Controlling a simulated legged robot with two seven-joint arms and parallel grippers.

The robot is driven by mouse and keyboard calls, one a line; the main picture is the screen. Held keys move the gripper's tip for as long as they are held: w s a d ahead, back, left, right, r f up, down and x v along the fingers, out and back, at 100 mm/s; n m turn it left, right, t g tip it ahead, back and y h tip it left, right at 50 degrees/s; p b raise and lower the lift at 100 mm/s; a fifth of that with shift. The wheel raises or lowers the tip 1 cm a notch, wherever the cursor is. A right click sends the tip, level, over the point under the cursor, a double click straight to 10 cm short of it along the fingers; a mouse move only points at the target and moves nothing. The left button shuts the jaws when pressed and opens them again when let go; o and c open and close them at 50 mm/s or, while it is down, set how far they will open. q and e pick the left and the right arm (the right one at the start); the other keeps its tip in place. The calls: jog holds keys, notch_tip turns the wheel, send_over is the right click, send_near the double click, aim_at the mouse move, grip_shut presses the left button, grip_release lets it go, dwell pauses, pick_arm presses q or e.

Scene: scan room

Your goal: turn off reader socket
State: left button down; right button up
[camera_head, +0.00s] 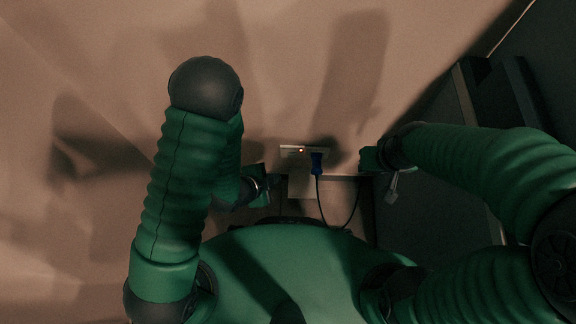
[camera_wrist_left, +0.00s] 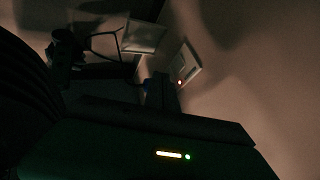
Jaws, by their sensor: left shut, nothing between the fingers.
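The reader socket (camera_head: 291,150) is a pale wall plate low in the middle of the head view, with a small glowing orange-red light. A blue plug (camera_head: 317,163) sits in its right part, with a dark cable hanging from it. In the left wrist view the socket (camera_wrist_left: 188,62) shows at upper right with its light lit, and the dark plug (camera_wrist_left: 157,91) is beside it. My left gripper (camera_head: 262,186) is shut and empty, below and left of the socket and apart from it. My right gripper (camera_head: 391,186) is right of the socket; its fingers are too small and dark to read.
A pale panel (camera_head: 300,187) is below the socket; a pale plate also shows in the left wrist view (camera_wrist_left: 143,37). The cable (camera_head: 352,212) loops down to the right. Dark furniture (camera_head: 500,95) stands at the right. The wall (camera_head: 290,70) above the socket is bare.

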pick_arm(q)
jog(key=shift+r, duration=0.15)
jog(key=w+d+f+b, duration=0.4)
jog(key=w+f+b, duration=0.3)
jog(key=w+b, duration=0.2)
jog(key=shift+f+b, duration=0.15)
jog(key=shift+b, duration=0.95)
jog(key=shift+w+r+p, duration=0.25)
jog(key=shift+r+p, duration=0.6)
jog(key=shift+p, duration=1)
